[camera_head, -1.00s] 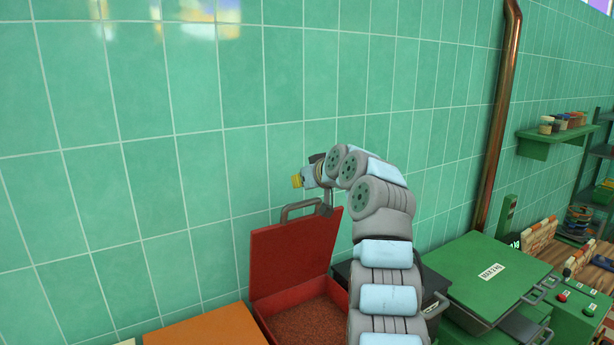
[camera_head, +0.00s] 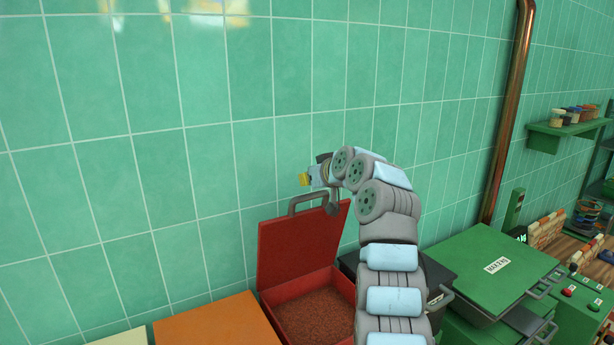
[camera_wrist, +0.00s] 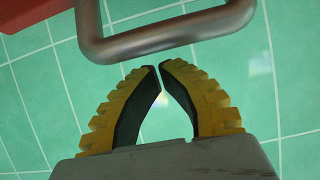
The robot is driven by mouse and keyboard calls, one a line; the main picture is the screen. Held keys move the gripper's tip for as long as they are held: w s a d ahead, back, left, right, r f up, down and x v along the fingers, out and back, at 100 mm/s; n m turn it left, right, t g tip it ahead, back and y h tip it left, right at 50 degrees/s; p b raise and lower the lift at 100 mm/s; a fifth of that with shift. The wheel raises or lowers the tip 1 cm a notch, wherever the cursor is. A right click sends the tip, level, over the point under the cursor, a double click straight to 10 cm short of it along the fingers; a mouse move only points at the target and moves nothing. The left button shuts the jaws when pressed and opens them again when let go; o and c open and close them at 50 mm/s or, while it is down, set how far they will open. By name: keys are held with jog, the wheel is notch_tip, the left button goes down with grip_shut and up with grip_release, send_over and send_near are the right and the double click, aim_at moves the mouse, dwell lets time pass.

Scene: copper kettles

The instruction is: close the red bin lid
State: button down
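The red bin lid (camera_head: 300,245) stands raised, hinged at the back of the red bin (camera_head: 345,278), with its inner face towards the camera. A grey bar handle (camera_head: 309,202) is at its top edge. My gripper (camera_head: 304,179) is just above the lid's top edge in the head view, close to the handle. In the wrist view, the yellow, ridged fingers (camera_wrist: 158,66) have their tips almost together with nothing between them. The handle (camera_wrist: 165,40) crosses just beyond the fingertips, apart from them. A red corner, likely of the lid, shows at top left (camera_wrist: 25,12).
The bin holds brown granular material (camera_head: 315,318). An orange lid (camera_head: 220,322) is at its left, and a dark bin (camera_head: 435,275) and green lid (camera_head: 485,260) at its right. The green tiled wall (camera_head: 180,180) rises close behind. A copper pipe (camera_head: 510,110) runs down it.

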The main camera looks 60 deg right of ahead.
jog(key=shift+s+a+f+p, duration=0.2)
jog(key=shift+s+a+f, duration=0.1)
jog(key=shift+s, duration=0.2)
jog(key=shift+s+a+f+p, duration=0.2)
jog(key=shift+s+a+f, duration=0.05)
jog(key=shift+s, duration=0.2)
jog(key=shift+s+a+f, duration=0.1)
jog(key=shift+a+f, duration=0.05)
